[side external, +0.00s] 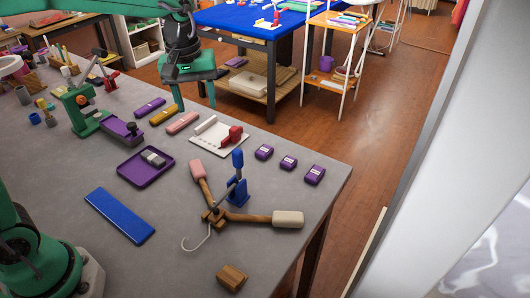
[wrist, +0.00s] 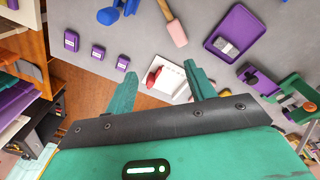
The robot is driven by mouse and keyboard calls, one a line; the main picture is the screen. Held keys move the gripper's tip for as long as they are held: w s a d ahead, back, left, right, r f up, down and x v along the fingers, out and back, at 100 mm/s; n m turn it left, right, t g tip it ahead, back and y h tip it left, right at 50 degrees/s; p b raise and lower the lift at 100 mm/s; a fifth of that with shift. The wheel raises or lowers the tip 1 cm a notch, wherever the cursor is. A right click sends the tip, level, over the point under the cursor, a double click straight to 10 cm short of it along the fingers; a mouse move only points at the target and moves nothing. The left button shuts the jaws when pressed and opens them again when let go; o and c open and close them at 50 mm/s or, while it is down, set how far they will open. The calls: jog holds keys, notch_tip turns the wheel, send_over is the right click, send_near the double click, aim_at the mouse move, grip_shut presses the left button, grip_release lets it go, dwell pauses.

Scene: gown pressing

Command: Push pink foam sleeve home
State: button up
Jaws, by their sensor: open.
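A wooden hanger (side external: 240,216) lies by a blue clamp stand (side external: 238,190) near the table's right part. The pink foam sleeve (side external: 197,168) sits on the end of one hanger arm, with bare wood showing between it and the hub. A cream sleeve (side external: 288,219) covers the other arm's end. The wrist view also shows the pink sleeve (wrist: 177,33) at top centre, beyond my fingertips. My gripper (side external: 193,88) is open and apart from the sleeve, on its far side near the table's back edge. Its two green fingers (wrist: 160,64) have nothing held between them.
A white pad with a red stamp-like piece (side external: 231,137) lies between gripper and hanger. Several purple blocks (side external: 288,162) line the back edge. A purple tray (side external: 146,181), a blue bar (side external: 120,215) and a wooden block (side external: 232,277) lie around. A green press (side external: 90,110) stands left.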

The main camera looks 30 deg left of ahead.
jog(key=a+n, duration=0.4)
jog(key=g, duration=0.1)
send_over(197, 167)
notch_tip(197, 167, down, 14)
jog(key=shift+r, duration=0.1)
jog(key=shift+f, duration=0.5)
jog(key=shift+f, duration=0.1)
jog(key=shift+f, duration=3.8)
